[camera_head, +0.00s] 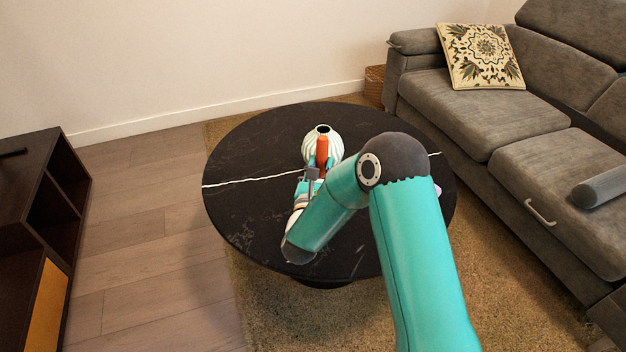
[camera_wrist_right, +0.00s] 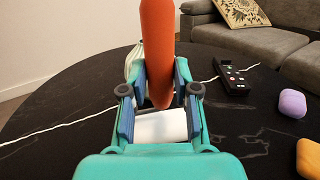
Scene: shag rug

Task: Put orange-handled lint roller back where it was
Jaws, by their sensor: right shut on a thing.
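The lint roller has an orange handle (camera_head: 322,148) that stands up in front of a white ribbed vase (camera_head: 309,146) on the round black table (camera_head: 250,220). My right gripper (camera_head: 314,170) reaches over the table and is partly hidden by my own arm. In the right wrist view, my right gripper (camera_wrist_right: 159,88) is shut on the orange handle (camera_wrist_right: 158,45), with a finger on each side. The roller's white head (camera_wrist_right: 160,126) shows below, between the fingers. I cannot tell whether it touches the table. My left gripper is not in view.
A black remote (camera_wrist_right: 232,78), a purple item (camera_wrist_right: 292,103) and a yellow-orange item (camera_wrist_right: 308,158) lie on the table's right side. A grey sofa (camera_head: 470,100) with a patterned cushion (camera_head: 480,55) stands at the right. The table's left side is bare.

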